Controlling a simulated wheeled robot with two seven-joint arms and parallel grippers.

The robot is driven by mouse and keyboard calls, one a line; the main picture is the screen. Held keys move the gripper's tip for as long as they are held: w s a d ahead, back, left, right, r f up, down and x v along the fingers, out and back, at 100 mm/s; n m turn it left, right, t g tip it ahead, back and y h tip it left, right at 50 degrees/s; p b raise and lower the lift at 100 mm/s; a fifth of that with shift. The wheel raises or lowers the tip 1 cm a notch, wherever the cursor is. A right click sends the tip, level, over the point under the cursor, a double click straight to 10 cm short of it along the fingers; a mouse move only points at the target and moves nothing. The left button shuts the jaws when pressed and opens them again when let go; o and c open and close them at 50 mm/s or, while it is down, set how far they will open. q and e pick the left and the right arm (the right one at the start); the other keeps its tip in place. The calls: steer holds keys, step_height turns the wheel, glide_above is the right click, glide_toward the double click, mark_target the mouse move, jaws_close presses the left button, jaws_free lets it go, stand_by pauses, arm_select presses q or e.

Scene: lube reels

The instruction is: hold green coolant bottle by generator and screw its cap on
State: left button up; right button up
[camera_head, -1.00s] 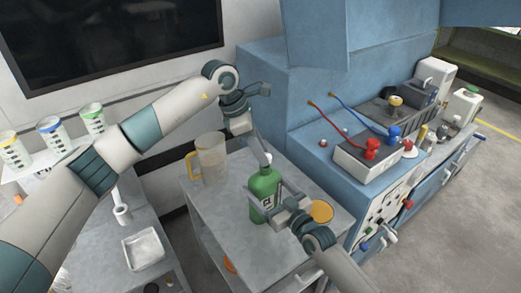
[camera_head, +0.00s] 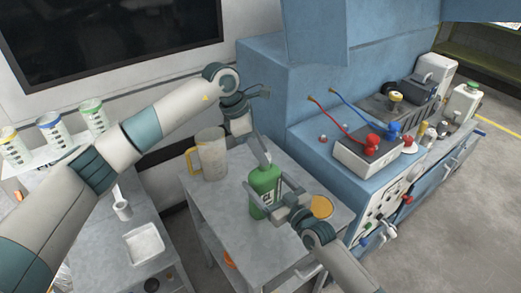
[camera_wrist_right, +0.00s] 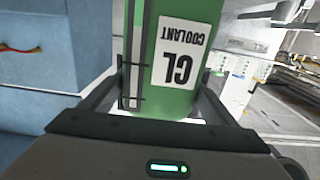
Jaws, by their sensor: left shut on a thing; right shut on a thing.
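The green coolant bottle (camera_head: 262,187) stands upright on the grey table, and its white "CL COOLANT" label shows upside down in the right wrist view (camera_wrist_right: 178,60). My right gripper (camera_head: 272,203) is shut on the bottle's body from the near right side, with a finger on each side in the wrist view (camera_wrist_right: 160,105). My left gripper (camera_head: 264,160) comes down from above and is shut at the bottle's top. The cap is mostly hidden by its fingers, so I cannot tell how it sits on the neck.
A clear jug (camera_head: 210,155) with a yellow handle stands behind and left of the bottle. An orange-yellow disc (camera_head: 321,206) lies on the table (camera_head: 215,205) just right of my right gripper. The blue generator (camera_head: 265,85) rises close behind and to the right.

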arm_select(q)
steer(key=shift+f, duration=0.55)
stand_by(0.5)
